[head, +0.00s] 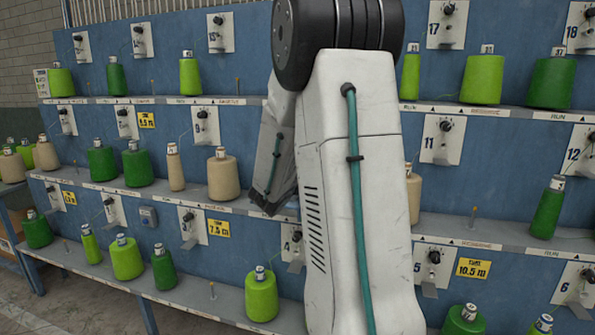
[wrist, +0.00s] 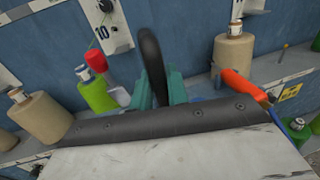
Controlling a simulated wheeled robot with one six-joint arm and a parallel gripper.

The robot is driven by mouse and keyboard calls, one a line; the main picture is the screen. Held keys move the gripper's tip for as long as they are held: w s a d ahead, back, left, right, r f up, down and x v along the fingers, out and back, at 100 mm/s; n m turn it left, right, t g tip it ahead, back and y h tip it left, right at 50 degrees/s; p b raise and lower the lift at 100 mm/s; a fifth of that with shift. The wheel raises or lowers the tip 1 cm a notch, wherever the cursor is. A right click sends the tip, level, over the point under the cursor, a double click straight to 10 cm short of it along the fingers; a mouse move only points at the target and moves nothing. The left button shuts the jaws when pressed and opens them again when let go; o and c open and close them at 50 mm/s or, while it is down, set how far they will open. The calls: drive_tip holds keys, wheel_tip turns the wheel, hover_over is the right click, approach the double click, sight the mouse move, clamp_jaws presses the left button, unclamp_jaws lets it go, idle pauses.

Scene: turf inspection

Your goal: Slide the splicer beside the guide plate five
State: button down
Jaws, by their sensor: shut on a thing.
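Guide plate five (head: 434,263) is a white plate with a dark knob on the blue lower panel, right of my arm in the head view. A yellow tag reading 10.5 m (head: 473,268) is beside it. In the wrist view my gripper's teal fingers (wrist: 160,88) are shut on a dark thing with a black curved loop (wrist: 152,55), apparently the splicer. Its lower part is hidden by my wrist. A red-capped pale piece (wrist: 108,78) and an orange handle (wrist: 242,86) show either side; I cannot tell whether they belong to it.
Plate 10 (wrist: 103,25) is at the upper left of the wrist view. Beige spools stand left (wrist: 40,115) and right (wrist: 232,50), with a green one (wrist: 97,95) close by. A green spool (head: 463,321) stands below plate five. Pegs rise from the shelves.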

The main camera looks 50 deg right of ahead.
drive_tip(key=shift+s+d, duration=0.2)
drive_tip(key=shift+s, duration=0.3)
drive_tip(key=shift+s+d, duration=0.15)
drive_tip(key=shift+s, duration=0.35)
drive_tip(key=c, duration=1.4)
unclamp_jaws()
drive_tip(key=shift+c, duration=0.2)
drive_tip(key=s+a, duration=0.1)
drive_tip(key=a, duration=0.6)
drive_tip(key=shift+a, duration=0.35)
